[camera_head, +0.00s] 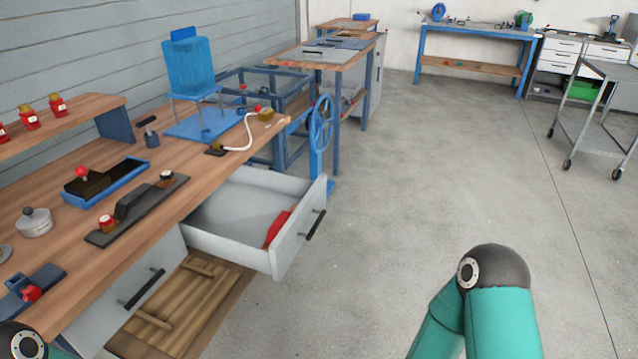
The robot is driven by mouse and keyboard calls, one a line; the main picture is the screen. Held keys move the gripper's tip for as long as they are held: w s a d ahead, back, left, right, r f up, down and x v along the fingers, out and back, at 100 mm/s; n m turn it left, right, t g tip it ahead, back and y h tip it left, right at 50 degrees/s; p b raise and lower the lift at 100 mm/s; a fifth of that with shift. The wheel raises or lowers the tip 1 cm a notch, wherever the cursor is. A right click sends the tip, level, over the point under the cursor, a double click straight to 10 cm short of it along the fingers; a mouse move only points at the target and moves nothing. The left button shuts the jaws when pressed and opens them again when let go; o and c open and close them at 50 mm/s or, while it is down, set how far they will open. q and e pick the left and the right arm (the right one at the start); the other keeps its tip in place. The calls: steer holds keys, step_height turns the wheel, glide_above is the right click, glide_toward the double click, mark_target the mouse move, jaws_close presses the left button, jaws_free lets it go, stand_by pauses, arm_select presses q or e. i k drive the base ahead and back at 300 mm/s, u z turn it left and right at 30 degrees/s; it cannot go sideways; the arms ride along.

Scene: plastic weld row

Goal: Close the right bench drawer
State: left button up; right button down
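The right bench drawer (242,207) is a light grey box pulled far out from under the wooden bench top. Its front panel has a dark bar handle (315,225) and faces the open floor at the right. A red item (278,228) lies inside, close to the front panel. One of my green arm links shows at the bottom right, over the floor and apart from the drawer. A bit of my other arm shows at the bottom left corner. Neither gripper is in the picture.
A left drawer (128,300) sits shut beside it, with its own dark handle. The bench top (190,215) holds a blue tray (105,183), a long black tool (137,209) and a blue chair-like stand (190,70). A wooden pallet (180,305) lies below. The concrete floor right of the drawer is clear.

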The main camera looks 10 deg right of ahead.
mark_target(233, 223)
steer(key=i, duration=1)
